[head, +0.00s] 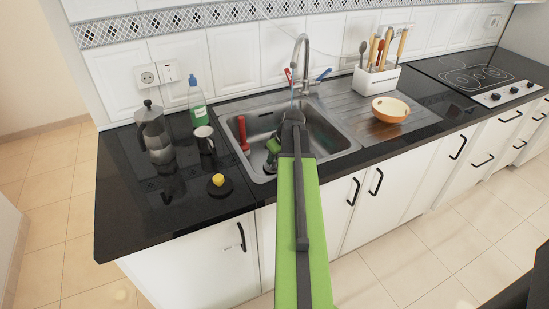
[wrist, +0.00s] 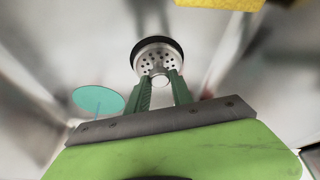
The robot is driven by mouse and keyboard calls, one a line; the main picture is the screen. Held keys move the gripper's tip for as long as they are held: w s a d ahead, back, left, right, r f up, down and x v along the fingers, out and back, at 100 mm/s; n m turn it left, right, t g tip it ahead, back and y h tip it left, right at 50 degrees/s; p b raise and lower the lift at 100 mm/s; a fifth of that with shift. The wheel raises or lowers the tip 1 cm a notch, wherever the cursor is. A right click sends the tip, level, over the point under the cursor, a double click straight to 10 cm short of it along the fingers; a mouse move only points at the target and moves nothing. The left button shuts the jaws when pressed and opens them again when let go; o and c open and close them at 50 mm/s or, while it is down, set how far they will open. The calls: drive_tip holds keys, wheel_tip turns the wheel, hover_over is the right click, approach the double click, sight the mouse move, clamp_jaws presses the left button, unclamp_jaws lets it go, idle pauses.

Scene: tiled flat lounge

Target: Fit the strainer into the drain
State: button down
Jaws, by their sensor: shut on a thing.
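The strainer (wrist: 157,60) is a round, perforated metal piece with a black rim and a small knob. My gripper's green fingers (wrist: 160,80) are shut on its knob in the wrist view. In the head view my gripper (head: 270,164) reaches down into the left part of the metal sink (head: 328,137); my arm covers part of the basin, and I cannot make out the strainer there. The drain is not clear in either view. I cannot tell whether the black ring belongs to the strainer or the drain, nor whether the strainer touches the basin floor.
A red-handled tool (head: 243,133) leans in the basin left of my gripper. The tap (head: 303,62) stands behind. A teal disc (wrist: 98,100) and a yellow block (wrist: 220,3) show in the wrist view.

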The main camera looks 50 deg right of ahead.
drive_tip(key=shift+f+b, duration=0.7)
drive_tip(key=shift+f, duration=0.15)
drive_tip(key=c, duration=1)
unclamp_jaws()
drive_tip(key=shift+c, duration=0.2)
drive_tip(key=shift+r, duration=0.2)
drive_tip(key=d+p+v, duration=0.1)
drive_tip(key=p+v, duration=1.5)
drive_tip(key=v, duration=0.1)
drive_tip(key=shift+a, duration=0.45)
drive_tip(key=shift+r, duration=0.1)
